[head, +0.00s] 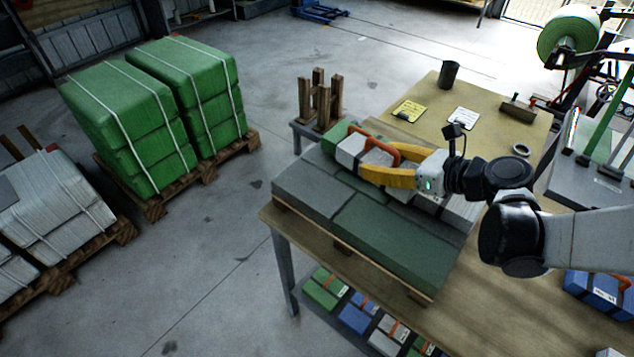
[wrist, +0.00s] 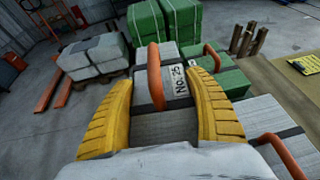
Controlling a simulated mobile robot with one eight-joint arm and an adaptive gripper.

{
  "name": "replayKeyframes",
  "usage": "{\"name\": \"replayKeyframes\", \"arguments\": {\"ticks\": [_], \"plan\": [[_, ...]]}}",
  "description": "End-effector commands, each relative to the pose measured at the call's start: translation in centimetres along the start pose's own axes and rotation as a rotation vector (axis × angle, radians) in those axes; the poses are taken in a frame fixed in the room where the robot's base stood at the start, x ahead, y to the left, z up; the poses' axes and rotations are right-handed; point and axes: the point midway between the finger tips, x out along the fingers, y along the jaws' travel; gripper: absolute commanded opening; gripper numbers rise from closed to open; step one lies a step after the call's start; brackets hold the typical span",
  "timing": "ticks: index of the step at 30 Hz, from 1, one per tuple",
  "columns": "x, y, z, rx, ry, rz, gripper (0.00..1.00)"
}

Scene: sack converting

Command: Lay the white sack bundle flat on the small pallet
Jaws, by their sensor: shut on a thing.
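In the wrist view the fingers (wrist: 165,88) sit on both sides of the bundle (wrist: 146,92), which carries a "No. 25" label and an orange band. The pallet bears grey bundles (head: 305,192) and a dark green bundle (head: 395,245), with a brighter green one (head: 337,135) behind. I cannot tell whether the white bundle touches those below.
The workbench (head: 435,95) holds a dark cup (head: 449,74), a yellow note (head: 408,111) and a brush-like tool (head: 519,108). Wooden posts (head: 320,95) stand behind the pallet. Banded bundles (head: 323,289) lie on a shelf below. Green stacks (head: 125,125) stand on a floor pallet at left.

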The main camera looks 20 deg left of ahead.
Motion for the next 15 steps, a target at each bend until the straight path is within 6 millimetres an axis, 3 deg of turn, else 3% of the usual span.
{"name": "replayKeyframes", "arguments": {"ticks": [5,15], "plan": [[1.7,1.6,0.6,-0.032,-0.009,0.066,0.28],[10.7,2.8,-1.0,-0.035,-0.009,0.071,0.28]]}}
